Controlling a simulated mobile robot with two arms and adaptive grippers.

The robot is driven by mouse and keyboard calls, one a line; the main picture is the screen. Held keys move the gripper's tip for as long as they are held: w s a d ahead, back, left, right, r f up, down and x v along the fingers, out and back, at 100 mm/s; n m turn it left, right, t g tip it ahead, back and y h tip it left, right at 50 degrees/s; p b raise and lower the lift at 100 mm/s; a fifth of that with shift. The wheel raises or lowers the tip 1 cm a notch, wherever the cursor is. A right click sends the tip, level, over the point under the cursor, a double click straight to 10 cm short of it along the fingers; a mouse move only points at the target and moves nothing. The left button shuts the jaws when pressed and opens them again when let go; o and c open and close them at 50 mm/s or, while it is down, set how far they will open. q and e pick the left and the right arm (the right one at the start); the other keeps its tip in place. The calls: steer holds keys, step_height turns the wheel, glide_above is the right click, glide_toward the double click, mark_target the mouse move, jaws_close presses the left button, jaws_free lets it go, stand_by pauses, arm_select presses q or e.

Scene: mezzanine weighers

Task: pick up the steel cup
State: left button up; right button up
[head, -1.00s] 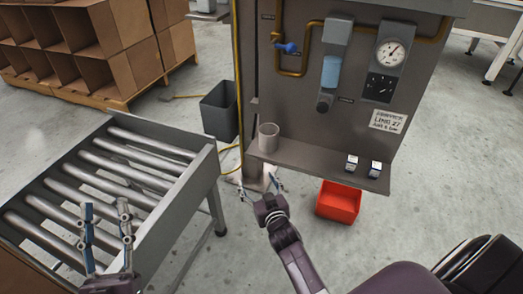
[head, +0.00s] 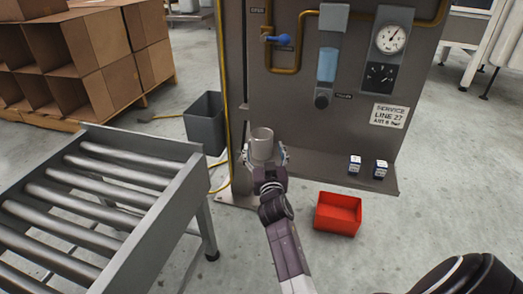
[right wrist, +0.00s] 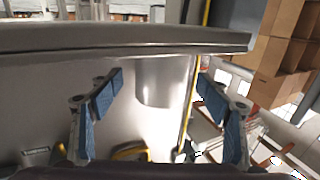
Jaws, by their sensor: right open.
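The steel cup (head: 262,135) stands upright at the left end of the service panel's grey shelf (head: 325,173). My right gripper (head: 265,154) is open, with one finger to either side of the cup in the head view; its palm hides the cup's lower part. The right wrist view is upside down. There the cup (right wrist: 156,82) hangs from the shelf edge (right wrist: 120,40) between the two blue-padded fingers of the gripper (right wrist: 160,100). Gaps show on both sides, and the cup looks deeper in than the fingertips' near parts. My left gripper is out of view.
Two small boxes (head: 367,167) stand on the shelf's right part. A red bin (head: 338,213) sits on the floor below. A roller conveyor (head: 100,200) fills the left, with a dark grey bin (head: 206,122) behind it. The panel (head: 345,120) rises behind the shelf.

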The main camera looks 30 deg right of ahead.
mark_target(261, 137)
steer(key=b+x, duration=0.1)
steer(key=x, duration=0.3)
steer(key=shift+a, duration=0.1)
steer(key=shift+c, duration=0.3)
steer(key=c, duration=1.2)
